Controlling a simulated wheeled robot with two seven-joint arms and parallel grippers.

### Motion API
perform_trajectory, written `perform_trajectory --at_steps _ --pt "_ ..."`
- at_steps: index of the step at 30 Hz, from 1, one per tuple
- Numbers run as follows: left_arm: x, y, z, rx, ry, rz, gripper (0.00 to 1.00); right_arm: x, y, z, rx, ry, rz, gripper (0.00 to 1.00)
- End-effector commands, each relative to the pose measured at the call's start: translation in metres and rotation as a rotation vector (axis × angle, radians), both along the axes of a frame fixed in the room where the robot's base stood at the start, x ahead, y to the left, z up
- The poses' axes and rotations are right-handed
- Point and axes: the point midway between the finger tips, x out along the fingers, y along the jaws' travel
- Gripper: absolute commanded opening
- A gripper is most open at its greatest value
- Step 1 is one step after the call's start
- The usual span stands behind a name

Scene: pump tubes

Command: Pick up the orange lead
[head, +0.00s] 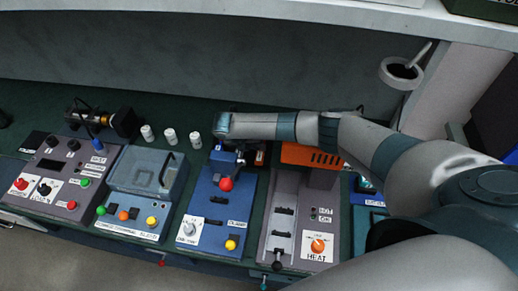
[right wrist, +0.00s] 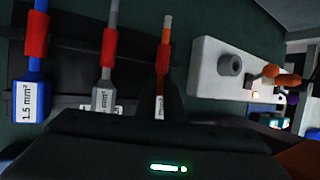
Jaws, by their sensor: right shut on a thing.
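The orange lead (right wrist: 164,50), with a red sleeve, stands upright in the right wrist view; its lower end and label are partly hidden by my right gripper (right wrist: 172,98). The gripper is shut on this lead. In the head view my right gripper (head: 233,160) is above the blue device, by its red ball knob; the lead itself cannot be made out clearly there. My left gripper is not in view.
A blue lead (right wrist: 30,90) and a grey lead (right wrist: 104,92) stand left of the orange one. A white block (right wrist: 228,75) is to the right. In the head view, several control boxes line the bench, with small white cylinders (head: 170,136) behind and a grey holder (head: 401,72) at back right.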

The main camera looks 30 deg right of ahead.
Motion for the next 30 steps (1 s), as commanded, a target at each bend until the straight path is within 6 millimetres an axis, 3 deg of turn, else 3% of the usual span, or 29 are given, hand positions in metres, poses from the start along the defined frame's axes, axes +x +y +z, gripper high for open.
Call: perform_trajectory --at_steps 18,30 --pt "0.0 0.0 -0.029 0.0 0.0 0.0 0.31 0.002 0.0 0.083 0.001 -0.005 0.001 0.0" --pt "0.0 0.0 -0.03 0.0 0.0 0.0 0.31 0.001 0.0 0.094 0.0 -0.002 0.0 0.0"
